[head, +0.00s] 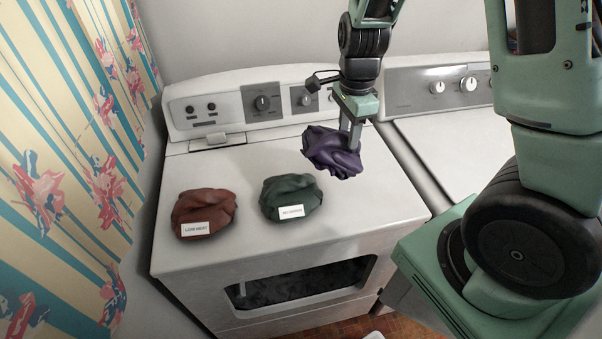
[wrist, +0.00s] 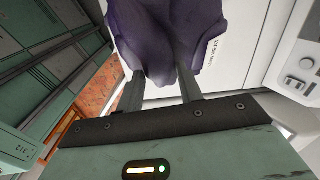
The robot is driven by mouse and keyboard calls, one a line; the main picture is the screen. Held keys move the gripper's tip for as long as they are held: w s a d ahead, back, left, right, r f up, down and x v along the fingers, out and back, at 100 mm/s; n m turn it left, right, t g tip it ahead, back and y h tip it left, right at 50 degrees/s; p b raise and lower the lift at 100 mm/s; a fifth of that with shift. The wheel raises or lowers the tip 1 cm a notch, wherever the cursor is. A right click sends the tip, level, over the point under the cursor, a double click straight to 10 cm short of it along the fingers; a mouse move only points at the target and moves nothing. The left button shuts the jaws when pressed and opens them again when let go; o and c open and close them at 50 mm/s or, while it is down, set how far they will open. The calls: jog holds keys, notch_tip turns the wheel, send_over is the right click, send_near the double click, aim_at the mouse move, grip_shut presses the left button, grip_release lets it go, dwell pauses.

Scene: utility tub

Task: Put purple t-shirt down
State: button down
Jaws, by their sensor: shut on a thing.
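The purple t-shirt (head: 330,153) is a crumpled bundle over the right part of a white dryer's top (head: 245,172). My gripper (head: 352,142) points down and is shut on the bundle's right side. In the wrist view the purple t-shirt (wrist: 165,35) fills the space between and beyond the fingers of my gripper (wrist: 160,80). A small white label shows at its edge there. I cannot tell whether the bundle touches the dryer top or hangs just above it.
A red-brown bundle (head: 205,213) and a dark green bundle (head: 290,196), both labelled, lie on the dryer to the left. The control panel (head: 250,102) rises behind. A second white machine (head: 450,150) stands right, across a gap. The dryer's front right top is clear.

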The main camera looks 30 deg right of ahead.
aim_at(345, 159)
notch_tip(345, 159, down, 9)
jog(key=shift+d+r+p, duration=0.1)
jog(key=shift+p, duration=0.3)
jog(key=shift+f, duration=0.2)
jog(key=c, duration=0.9)
grip_release()
jog(key=shift+r, duration=0.15)
